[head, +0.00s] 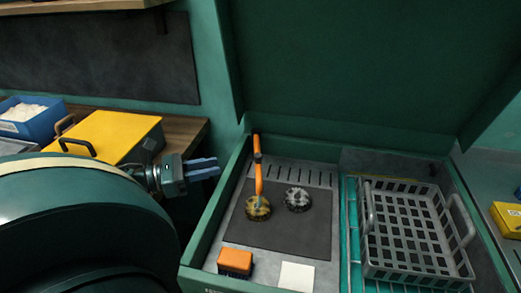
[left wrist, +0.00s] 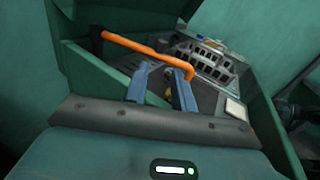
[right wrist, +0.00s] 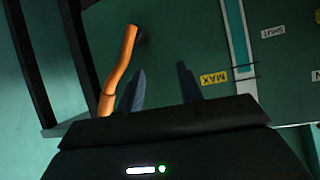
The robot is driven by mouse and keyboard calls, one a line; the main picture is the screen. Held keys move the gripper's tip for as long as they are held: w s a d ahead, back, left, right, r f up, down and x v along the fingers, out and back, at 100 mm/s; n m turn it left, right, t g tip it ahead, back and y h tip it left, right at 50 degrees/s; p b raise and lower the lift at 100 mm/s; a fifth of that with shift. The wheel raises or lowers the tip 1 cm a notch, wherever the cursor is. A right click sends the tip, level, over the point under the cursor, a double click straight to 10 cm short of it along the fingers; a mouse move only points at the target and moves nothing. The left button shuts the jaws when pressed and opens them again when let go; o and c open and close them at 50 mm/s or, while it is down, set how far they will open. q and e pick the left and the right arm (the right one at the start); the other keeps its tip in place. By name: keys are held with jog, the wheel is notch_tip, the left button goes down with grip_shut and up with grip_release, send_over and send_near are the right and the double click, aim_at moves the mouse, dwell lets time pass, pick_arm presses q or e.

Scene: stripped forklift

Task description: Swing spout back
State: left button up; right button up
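The orange spout (head: 259,178) rises at the back left corner of the green washer basin and reaches forward over a brassy round part (head: 258,208). In the left wrist view the spout (left wrist: 140,47) crosses beyond my left gripper (left wrist: 161,88), whose two fingers are apart with nothing between them. In the head view my left gripper (head: 203,169) is left of the basin wall, apart from the spout. My right gripper (right wrist: 162,85) shows only in its wrist view, open and empty. An orange tube (right wrist: 118,70) stands left of its fingers; I cannot tell whether it is the spout.
A grey round part (head: 297,199) lies on the dark mat (head: 284,238). An orange-topped block (head: 235,262) and a white block (head: 297,276) lie at the front. A grey basket (head: 415,232) fills the right side. The raised green lid (head: 350,70) stands behind. A yellow case (head: 110,136) is left.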

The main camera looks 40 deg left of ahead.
aim_at(258, 162)
pick_arm(q)
jog(key=x, duration=1.2)
jog(key=shift+w+d+r, duration=0.1)
jog(key=shift+w+d, duration=0.15)
jog(key=shift+w, duration=0.05)
grip_shut()
